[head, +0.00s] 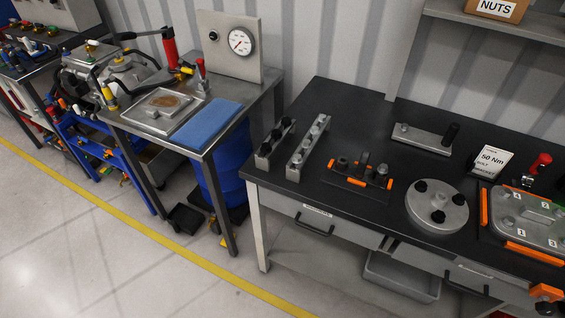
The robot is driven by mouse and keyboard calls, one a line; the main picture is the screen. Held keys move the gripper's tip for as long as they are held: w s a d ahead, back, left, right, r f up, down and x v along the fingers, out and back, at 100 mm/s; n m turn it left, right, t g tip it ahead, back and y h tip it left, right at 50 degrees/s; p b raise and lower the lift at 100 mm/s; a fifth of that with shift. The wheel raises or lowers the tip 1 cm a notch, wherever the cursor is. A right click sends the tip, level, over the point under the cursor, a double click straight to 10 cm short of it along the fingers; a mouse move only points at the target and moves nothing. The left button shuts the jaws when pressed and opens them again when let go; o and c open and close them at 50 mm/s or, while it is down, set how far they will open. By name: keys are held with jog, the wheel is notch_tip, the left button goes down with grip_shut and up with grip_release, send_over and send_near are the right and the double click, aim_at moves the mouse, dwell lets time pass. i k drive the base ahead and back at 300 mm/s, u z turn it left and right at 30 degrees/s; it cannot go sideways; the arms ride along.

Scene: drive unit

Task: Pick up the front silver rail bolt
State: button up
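A narrow grey rail (295,172) lies near the left end of the dark-topped workbench, pointing away from me. Several silver bolts stand upright in a row along it. The front silver rail bolt (297,159) is at the end nearest the bench's front edge. A shorter rail with black bolts (277,143) lies just to its left, apart from it. I cannot make out my gripper's fingers in the head view. An orange and black part (546,293) at the lower right edge may belong to my arm; I cannot tell for sure.
Right of the rails are a dark tray (357,188) of fittings, a round silver flange (437,207), a grey plate (421,139), a 50 Nm card (491,162) and a numbered cover plate (526,228). A metal gauge table (222,90) stands left. The floor (80,240) in front is clear.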

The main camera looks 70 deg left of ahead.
aim_at(298, 159)
jog(key=u, duration=0.2)
jog(key=k, duration=0.15)
jog(key=u, duration=3.45)
jog(key=k, duration=1.05)
jog(key=z, duration=1)
jog(key=i, duration=1)
jog(key=u, duration=0.05)
